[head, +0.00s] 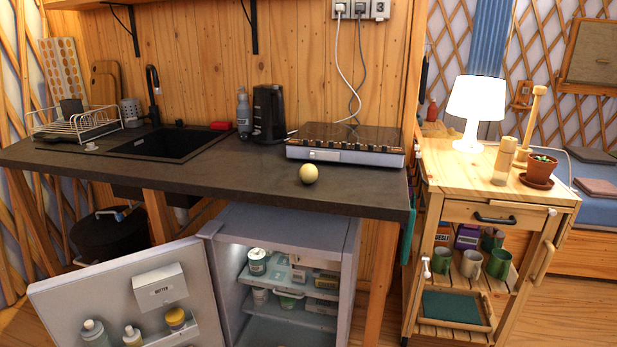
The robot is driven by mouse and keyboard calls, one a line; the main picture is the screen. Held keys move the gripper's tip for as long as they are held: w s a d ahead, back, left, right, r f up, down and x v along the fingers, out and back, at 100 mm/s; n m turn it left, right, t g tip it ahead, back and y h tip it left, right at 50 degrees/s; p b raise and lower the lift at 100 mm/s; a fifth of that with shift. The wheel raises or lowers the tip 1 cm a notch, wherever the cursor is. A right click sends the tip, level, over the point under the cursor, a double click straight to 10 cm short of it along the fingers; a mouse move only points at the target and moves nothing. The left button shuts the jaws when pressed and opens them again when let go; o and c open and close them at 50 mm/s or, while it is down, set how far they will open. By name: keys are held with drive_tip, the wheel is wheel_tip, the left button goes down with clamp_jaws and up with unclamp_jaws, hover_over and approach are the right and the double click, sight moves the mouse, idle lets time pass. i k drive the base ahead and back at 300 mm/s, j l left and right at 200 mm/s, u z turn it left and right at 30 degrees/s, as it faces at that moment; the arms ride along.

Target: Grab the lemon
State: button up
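A round pale-yellow lemon (308,173) rests on the dark countertop (240,182), near its front edge and right of the middle. It lies just in front of the cooktop (345,146) and looks apart from it. Nothing covers the lemon in the head view. My gripper is not in view.
The small fridge (352,240) under the counter stands open, its door (60,300) swung out to the left. A wooden cart (440,185) with a lamp (474,105) and potted plant (540,170) stands to the right. A black appliance (268,115) and sink (165,145) are left of the cooktop. Counter around the lemon is clear.

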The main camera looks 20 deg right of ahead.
sight(308, 174)
drive_tip(key=i+j+z, duration=0.2)
drive_tip(key=i, duration=0.3)
drive_tip(key=i+j+z, duration=0.2)
drive_tip(key=i, duration=0.35)
drive_tip(key=i+j+z, duration=0.2)
drive_tip(key=i+j, duration=0.15)
drive_tip(key=i, duration=0.1)
